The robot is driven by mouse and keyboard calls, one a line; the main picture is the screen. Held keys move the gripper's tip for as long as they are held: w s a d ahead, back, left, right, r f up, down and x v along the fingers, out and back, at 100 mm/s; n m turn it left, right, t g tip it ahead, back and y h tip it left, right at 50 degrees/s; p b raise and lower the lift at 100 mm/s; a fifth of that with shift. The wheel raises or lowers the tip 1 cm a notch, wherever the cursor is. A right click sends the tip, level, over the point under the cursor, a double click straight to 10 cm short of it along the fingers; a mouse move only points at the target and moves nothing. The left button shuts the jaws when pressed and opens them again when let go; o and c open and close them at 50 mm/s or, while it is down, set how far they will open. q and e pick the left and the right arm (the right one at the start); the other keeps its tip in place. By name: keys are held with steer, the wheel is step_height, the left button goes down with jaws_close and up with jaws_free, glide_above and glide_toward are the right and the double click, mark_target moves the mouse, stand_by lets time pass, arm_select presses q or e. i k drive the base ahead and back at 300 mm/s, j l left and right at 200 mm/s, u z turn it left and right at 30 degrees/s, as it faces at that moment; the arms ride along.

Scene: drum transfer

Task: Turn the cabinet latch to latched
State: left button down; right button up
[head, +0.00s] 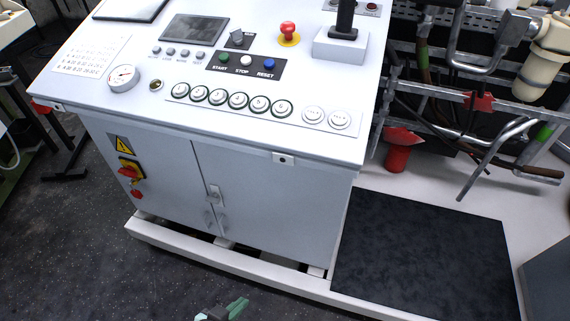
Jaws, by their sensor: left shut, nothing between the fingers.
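The grey control cabinet (262,200) stands in the middle left with its double doors closed. My left gripper (228,311) shows only in part at the bottom edge, with green fingertips. It is shut and empty, well below and apart from the latch. My right gripper is not in view.
The sloped white console top (230,75) with buttons and a red emergency stop (288,29) overhangs the doors. A red-yellow rotary switch (130,170) projects from the left front. A white base rail (215,257) runs below. A black mat (425,255) and pipework lie right.

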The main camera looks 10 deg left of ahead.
mark_target(214, 198)
steer(key=u, duration=1.1)
steer(key=i+j+z, duration=0.1)
steer(key=z, duration=0.25)
steer(key=j+z, duration=0.2)
steer(key=z, duration=0.2)
steer(key=i+j+z, duration=0.2)
steer(key=j, duration=0.25)
steer(key=j+z, duration=0.25)
steer(key=j, duration=0.15)
steer(key=j+z, duration=0.1)
steer(key=j, duration=0.85)
